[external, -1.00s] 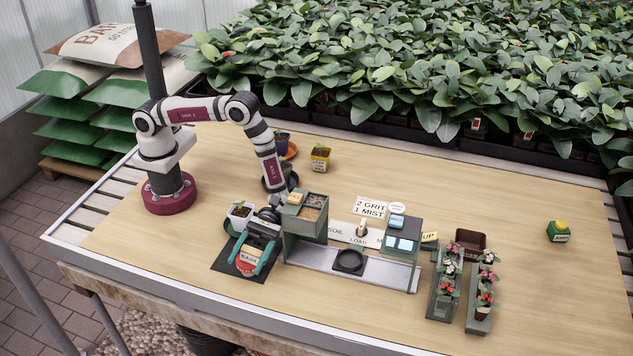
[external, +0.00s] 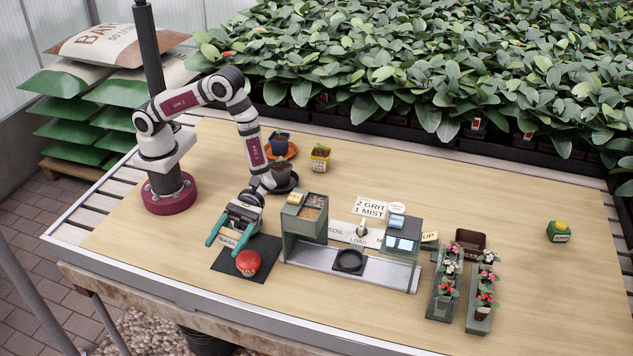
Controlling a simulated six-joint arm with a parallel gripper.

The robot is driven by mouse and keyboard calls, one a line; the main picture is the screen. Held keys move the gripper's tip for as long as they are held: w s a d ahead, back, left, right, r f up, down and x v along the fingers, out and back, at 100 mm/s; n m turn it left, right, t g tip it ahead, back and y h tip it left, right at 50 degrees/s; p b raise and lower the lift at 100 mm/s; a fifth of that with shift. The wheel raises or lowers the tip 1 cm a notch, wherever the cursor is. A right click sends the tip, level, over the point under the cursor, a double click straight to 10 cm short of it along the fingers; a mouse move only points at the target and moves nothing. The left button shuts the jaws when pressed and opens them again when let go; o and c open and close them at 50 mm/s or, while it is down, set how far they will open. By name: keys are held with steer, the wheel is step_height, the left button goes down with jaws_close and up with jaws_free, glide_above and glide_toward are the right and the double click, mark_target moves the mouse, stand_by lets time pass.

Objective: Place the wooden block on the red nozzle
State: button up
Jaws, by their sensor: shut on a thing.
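The red nozzle (external: 247,262) is a round red piece standing on a dark mat (external: 228,265), its top uncovered. My gripper (external: 224,244) is just behind and left of it, over the mat's rear left part. Its two teal fingers are shut on a small pale wooden block (external: 227,239) with dark lettering, which looks like a plant label. The block is apart from the nozzle. Its height above the mat is hard to judge, and the fingers hide its sides.
Potted seedlings, including a yellow pot (external: 320,160), stand behind. Flower racks (external: 478,305) are further right. The table's front right is clear.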

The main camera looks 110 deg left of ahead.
steer(key=s+d+r+m+h, duration=0.1)
steer(key=s+d+r+m, duration=0.2)
steer(key=s+r, duration=0.35)
steer(key=w+a+f, duration=0.1)
steer(key=w+f, duration=0.1)
steer(key=w+a+f, duration=0.2)
steer(key=w+f, duration=0.1)
steer(key=w+a+f, duration=0.2)
steer(key=shift+w+a+f, duration=0.15)
steer(key=shift+w+f, duration=0.1)
steer(key=shift+f, duration=0.15)
steer(key=f, duration=0.4)
steer(key=shift+w+a, duration=0.25)
steer(key=shift+w, duration=0.15)
steer(key=shift+f, duration=0.3)
steer(key=o, duration=1.4)
steer(key=shift+f, duration=0.1)
steer(key=shift+o, duration=0.2)
